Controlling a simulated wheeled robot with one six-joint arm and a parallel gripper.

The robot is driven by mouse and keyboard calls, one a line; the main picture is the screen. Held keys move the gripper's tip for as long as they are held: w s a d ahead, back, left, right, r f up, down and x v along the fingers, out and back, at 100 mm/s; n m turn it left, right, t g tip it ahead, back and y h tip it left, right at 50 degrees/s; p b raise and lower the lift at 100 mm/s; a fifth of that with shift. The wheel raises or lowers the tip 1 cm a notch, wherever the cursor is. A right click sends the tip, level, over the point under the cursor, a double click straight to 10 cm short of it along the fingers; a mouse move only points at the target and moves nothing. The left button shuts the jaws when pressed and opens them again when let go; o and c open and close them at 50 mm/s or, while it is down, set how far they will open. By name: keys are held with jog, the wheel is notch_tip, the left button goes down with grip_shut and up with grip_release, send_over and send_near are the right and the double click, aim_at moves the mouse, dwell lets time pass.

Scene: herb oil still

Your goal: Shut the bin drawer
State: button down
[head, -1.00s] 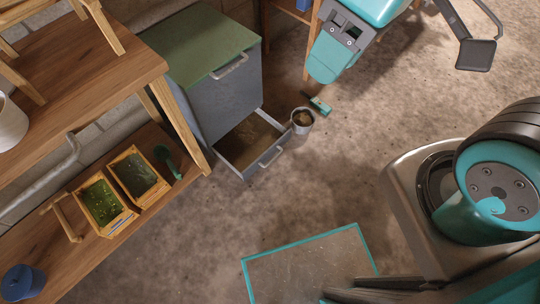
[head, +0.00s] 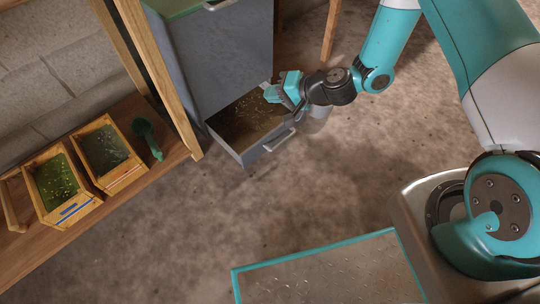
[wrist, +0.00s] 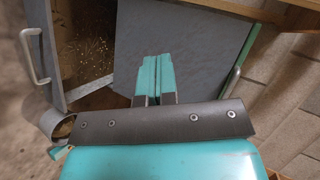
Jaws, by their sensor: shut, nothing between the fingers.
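The bin drawer (head: 229,147) is pulled out at the bottom of the grey-blue bin cabinet (head: 222,60). Bits of dried plant lie on its brown floor. Its handle (head: 279,140) is on the front panel, and it also shows in the wrist view (wrist: 33,57). My gripper (head: 272,93) is shut and empty, over or beside the drawer's right side near the cabinet front. In the wrist view my gripper (wrist: 155,80) shows its two teal fingers together before the grey cabinet face (wrist: 185,45). I cannot tell whether it touches anything.
A grey metal cup (head: 316,118) stands on the floor right of the drawer, partly behind my wrist; its rim shows in the wrist view (wrist: 57,120). A wooden bench (head: 170,140) with two herb boxes (head: 120,172) is at left. Floor before the drawer is clear.

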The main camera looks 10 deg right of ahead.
jog(key=d+f+m+t+h+b, duration=0.1)
jog(key=d+f+m+b, duration=0.15)
jog(key=f, duration=0.65)
jog(key=d+f+m+t+h+b, duration=0.1)
jog(key=f+m+b, duration=0.15)
jog(key=f, duration=0.55)
jog(key=m+t+h+b, duration=0.1)
jog(key=m+h+b, duration=0.1)
jog(key=b, duration=0.2)
send_near(266, 139)
jog(key=b+x, duration=0.4)
jog(key=b, duration=0.1)
jog(key=b+x, duration=0.2)
jog(key=b, duration=0.1)
jog(key=shift+s+a+f, duration=0.1)
jog(key=shift+s+f, duration=0.2)
jog(key=shift+s, duration=0.05)
jog(key=shift+w+a+r+b, duration=0.15)
jog(key=shift+w+a+b, duration=0.15)
jog(key=shift+w+b, duration=0.25)
jog(key=shift+w, duration=0.1)
